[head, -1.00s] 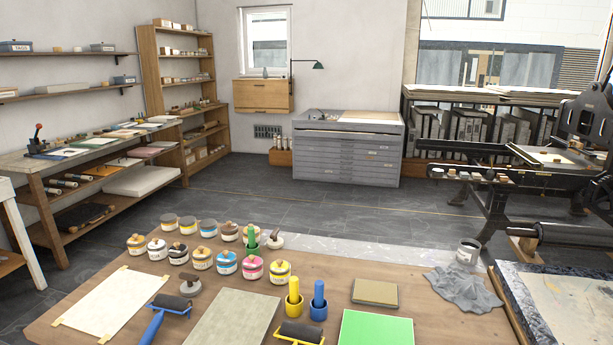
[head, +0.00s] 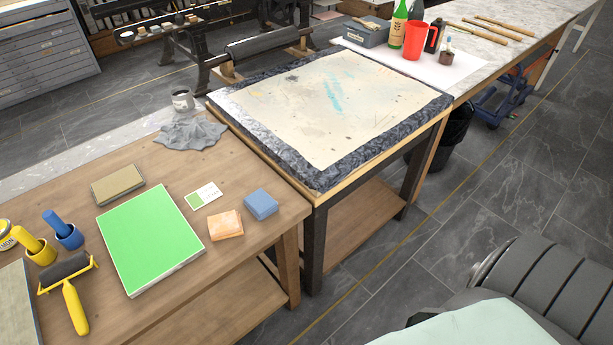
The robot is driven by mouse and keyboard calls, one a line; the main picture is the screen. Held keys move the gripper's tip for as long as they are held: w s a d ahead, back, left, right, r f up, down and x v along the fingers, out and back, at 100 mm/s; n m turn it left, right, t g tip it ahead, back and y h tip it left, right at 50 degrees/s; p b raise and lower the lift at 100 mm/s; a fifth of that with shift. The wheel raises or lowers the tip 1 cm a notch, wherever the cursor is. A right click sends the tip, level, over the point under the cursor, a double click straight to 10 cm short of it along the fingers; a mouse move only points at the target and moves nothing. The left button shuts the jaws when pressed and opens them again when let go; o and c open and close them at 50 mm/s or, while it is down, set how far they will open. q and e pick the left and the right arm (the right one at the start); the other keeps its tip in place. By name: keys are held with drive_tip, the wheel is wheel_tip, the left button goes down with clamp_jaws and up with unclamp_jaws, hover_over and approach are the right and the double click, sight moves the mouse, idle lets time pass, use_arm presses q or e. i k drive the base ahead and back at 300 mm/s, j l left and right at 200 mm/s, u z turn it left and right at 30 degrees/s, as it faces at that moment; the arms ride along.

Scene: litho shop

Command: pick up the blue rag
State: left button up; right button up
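A small blue folded block (head: 261,203), which looks like the blue rag, lies on the wooden table (head: 160,168) near its right edge. It sits just right of an orange folded block (head: 225,226), with a small gap between them. A crumpled grey cloth (head: 190,134) lies further back on the same table. Neither of my grippers shows in the head view.
A green-topped slab (head: 150,238), a card (head: 203,195), a tan block (head: 117,185) and a yellow-handled roller (head: 68,285) share the table. A stone-topped stand (head: 318,180) adjoins its right side. Dark floor (head: 400,260) is open to the right.

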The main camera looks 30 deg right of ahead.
sight(259, 202)
drive_tip(key=z, duration=0.65)
drive_tip(key=u, duration=1.35)
drive_tip(key=z, duration=1.35)
